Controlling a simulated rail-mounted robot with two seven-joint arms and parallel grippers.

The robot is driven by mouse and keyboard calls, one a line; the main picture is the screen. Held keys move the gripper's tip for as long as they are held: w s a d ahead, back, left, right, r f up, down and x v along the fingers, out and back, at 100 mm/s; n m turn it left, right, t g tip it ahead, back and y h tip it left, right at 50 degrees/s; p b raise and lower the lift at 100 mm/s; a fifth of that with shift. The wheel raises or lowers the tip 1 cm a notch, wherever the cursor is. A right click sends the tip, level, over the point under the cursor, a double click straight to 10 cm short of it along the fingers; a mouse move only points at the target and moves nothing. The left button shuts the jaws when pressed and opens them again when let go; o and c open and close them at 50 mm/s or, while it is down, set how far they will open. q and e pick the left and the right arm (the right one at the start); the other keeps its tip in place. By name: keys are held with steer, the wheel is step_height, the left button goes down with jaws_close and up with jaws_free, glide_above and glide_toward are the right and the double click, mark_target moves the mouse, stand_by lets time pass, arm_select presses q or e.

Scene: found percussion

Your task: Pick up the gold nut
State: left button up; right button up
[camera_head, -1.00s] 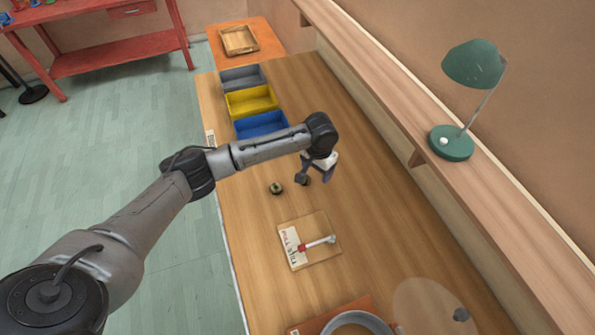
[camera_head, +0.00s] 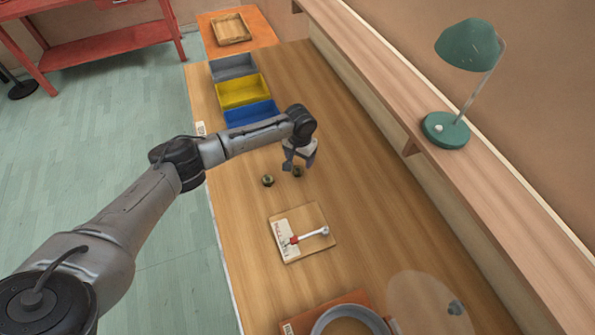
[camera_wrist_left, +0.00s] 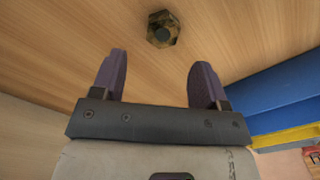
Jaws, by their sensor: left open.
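The left gripper is open and points down, with nothing seen held. In the left wrist view one gold-brown hexagonal nut (camera_wrist_left: 163,29) with a dark centre lies past the tips of the open fingers (camera_wrist_left: 160,62), roughly centred between them. My right gripper is not in view.
Grey (camera_head: 233,67), yellow (camera_head: 241,91) and blue (camera_head: 250,113) bins stand beyond the arm. A board (camera_head: 302,232) with a red-and-white tool lies nearer. A round metal ring (camera_head: 352,316) is at the front. A green lamp (camera_head: 446,129) stands on the right ledge.

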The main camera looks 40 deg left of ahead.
mark_target(299, 167)
arm_select(q)
steer(key=shift+s+f, duration=0.1)
steer(key=shift+f, duration=2.5)
steer(key=c, duration=1)
steer(key=shift+c, duration=0.4)
steer(key=shift+r, duration=0.15)
